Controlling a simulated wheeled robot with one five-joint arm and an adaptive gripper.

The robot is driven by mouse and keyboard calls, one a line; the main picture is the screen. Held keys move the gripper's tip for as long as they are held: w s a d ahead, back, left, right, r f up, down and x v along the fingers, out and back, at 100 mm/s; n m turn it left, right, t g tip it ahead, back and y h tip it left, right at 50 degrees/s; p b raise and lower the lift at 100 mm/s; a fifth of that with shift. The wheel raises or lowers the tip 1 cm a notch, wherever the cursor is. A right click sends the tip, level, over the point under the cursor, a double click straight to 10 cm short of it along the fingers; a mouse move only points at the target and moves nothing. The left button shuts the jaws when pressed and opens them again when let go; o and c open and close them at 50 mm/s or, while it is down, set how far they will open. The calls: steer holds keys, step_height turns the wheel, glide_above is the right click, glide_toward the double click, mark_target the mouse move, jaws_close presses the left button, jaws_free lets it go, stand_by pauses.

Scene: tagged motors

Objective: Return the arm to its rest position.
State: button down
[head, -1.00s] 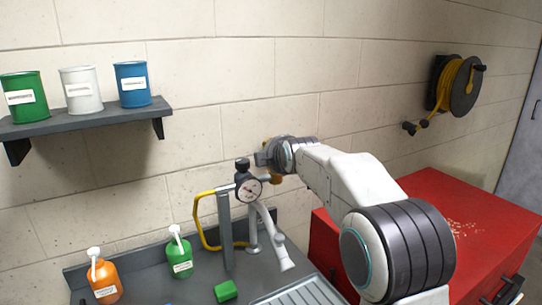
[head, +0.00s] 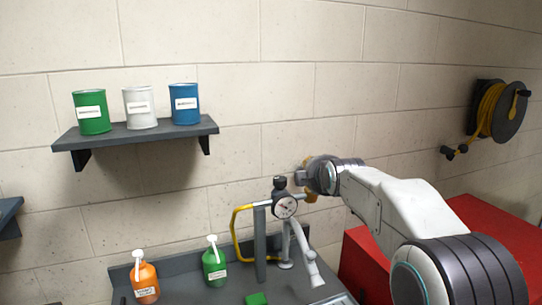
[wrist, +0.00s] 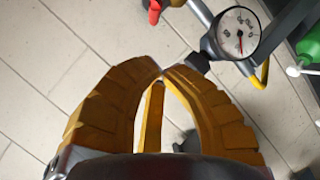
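My gripper (wrist: 160,74) has orange-yellow ridged fingers, and in the wrist view their tips meet with no object clearly held. A thin yellow strip shows between the fingers; I cannot tell whether it is part of the gripper. In the head view my gripper (head: 309,180) is partly hidden by its own wrist. My white arm reaches in from the lower right, still extended. The gripper is just right of a round pressure gauge (head: 285,207), apart from it in the wrist view (wrist: 238,33).
A grey bench holds an orange bottle (head: 145,282), a green bottle (head: 214,266) and a green block (head: 256,299). A shelf (head: 135,134) carries three cans. A red cabinet (head: 366,268) stands right, below a hose reel (head: 498,110). The block wall is close behind.

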steer(key=s+d+f+m+g, duration=0.1)
steer(key=s+f+m+g, duration=0.35)
steer(key=s+f, duration=0.35)
steer(key=s+d+f+m+g, duration=0.1)
steer(key=s+f+m+g, duration=0.4)
steer(key=f, duration=0.5)
steer(key=s+d+m, duration=0.2)
steer(key=s, duration=1.3)
steer(key=s+d+m+h, duration=0.1)
steer(key=s+d+m, duration=0.1)
steer(key=s, duration=1.4)
steer(key=shift+s+d+r+m, duration=0.15)
steer(key=shift+d+r+m, duration=0.2)
steer(key=shift+d, duration=0.2)
